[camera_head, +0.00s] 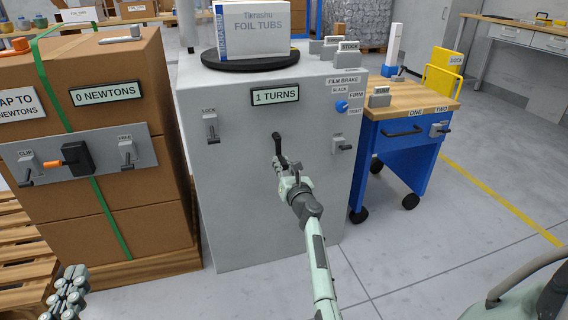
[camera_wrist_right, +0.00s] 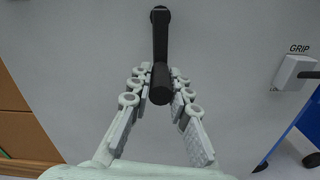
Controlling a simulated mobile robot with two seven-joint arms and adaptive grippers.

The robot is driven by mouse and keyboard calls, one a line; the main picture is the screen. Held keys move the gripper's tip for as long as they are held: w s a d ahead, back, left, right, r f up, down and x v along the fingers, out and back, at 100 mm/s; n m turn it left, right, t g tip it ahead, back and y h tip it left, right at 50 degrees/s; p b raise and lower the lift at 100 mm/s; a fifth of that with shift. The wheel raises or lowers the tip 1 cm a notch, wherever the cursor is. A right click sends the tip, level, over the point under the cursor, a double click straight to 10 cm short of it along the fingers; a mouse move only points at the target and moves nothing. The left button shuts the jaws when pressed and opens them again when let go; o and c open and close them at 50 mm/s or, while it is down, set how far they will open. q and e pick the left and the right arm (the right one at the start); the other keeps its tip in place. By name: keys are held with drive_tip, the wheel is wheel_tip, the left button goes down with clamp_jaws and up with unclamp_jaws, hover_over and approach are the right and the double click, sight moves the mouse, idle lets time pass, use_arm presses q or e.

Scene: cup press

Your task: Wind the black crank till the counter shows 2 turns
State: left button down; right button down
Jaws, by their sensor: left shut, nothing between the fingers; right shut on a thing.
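The black crank (camera_head: 278,146) is on the front of the grey cabinet (camera_head: 230,185), below the counter (camera_head: 275,96), which reads "1 TURNS". In the right wrist view the crank arm (camera_wrist_right: 160,38) hangs down from its pivot, and its knob (camera_wrist_right: 161,82) points towards me. My right gripper (camera_head: 284,172) is shut on the knob, with a finger on each side of it in the wrist view (camera_wrist_right: 161,88). My left gripper (camera_head: 68,290) is shut and empty at the lower left, away from the cabinet.
A LOCK lever (camera_head: 211,128) and a GRIP lever (camera_head: 343,143) flank the crank. A FOIL TUBS box (camera_head: 252,30) stands on the black turntable (camera_head: 230,63). Strapped cartons (camera_head: 130,200) stand left, a blue cart (camera_head: 405,150) right. The floor in front is clear.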

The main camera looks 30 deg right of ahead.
sight(282, 160)
drive_tip(key=shift+a, duration=0.15)
drive_tip(key=c, duration=1.4)
unclamp_jaws()
drive_tip(key=shift+r, duration=0.1)
wheel_tip(282, 160, up, 10)
drive_tip(key=shift+f, duration=0.1)
